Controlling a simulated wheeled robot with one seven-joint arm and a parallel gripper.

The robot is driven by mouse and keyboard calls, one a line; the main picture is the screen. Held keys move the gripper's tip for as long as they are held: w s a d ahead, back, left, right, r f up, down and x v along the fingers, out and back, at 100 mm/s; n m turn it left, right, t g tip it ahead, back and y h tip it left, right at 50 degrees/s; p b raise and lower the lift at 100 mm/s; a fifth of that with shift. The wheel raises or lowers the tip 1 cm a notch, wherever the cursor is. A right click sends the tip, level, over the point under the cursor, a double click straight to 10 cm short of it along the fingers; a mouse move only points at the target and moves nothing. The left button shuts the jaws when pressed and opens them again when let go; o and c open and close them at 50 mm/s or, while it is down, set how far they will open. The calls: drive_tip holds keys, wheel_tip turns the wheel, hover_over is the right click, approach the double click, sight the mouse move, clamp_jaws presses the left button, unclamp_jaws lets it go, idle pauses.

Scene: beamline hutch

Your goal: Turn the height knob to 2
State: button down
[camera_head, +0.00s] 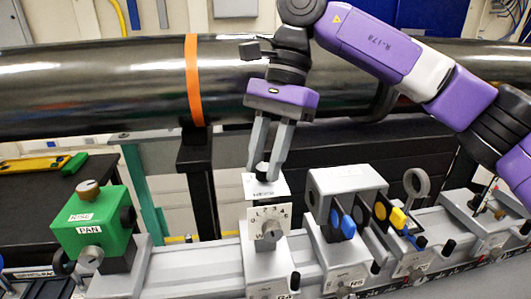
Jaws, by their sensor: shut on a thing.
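A grey stage on the rail carries a white top plate (278,188) with a small label, too blurred to read surely. A dark upright knob (262,171) stands on this plate. My gripper (267,168) points down from above, with its fingers closed around the dark knob. On the stage's front is a white dial plate (281,215) with small marks around a grey knob (271,231). The marks are too small to read surely, and I cannot tell the setting of either knob.
A green box labelled PAN (95,225) stands left on the rail (185,265). Right are a grey housing (345,181) with blue, black and yellow paddles and a ring on a post (417,185). A long dark pipe (90,85) with an orange band runs behind my gripper.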

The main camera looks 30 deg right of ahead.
drive_tip(key=shift+n, duration=0.6)
drive_tip(key=c, duration=1.1)
unclamp_jaws()
drive_tip(key=shift+r, duration=0.1)
drive_tip(key=v, duration=0.7)
drive_tip(key=shift+w+r, duration=0.2)
drive_tip(key=shift+r, duration=0.05)
drive_tip(key=shift+d, duration=0.1)
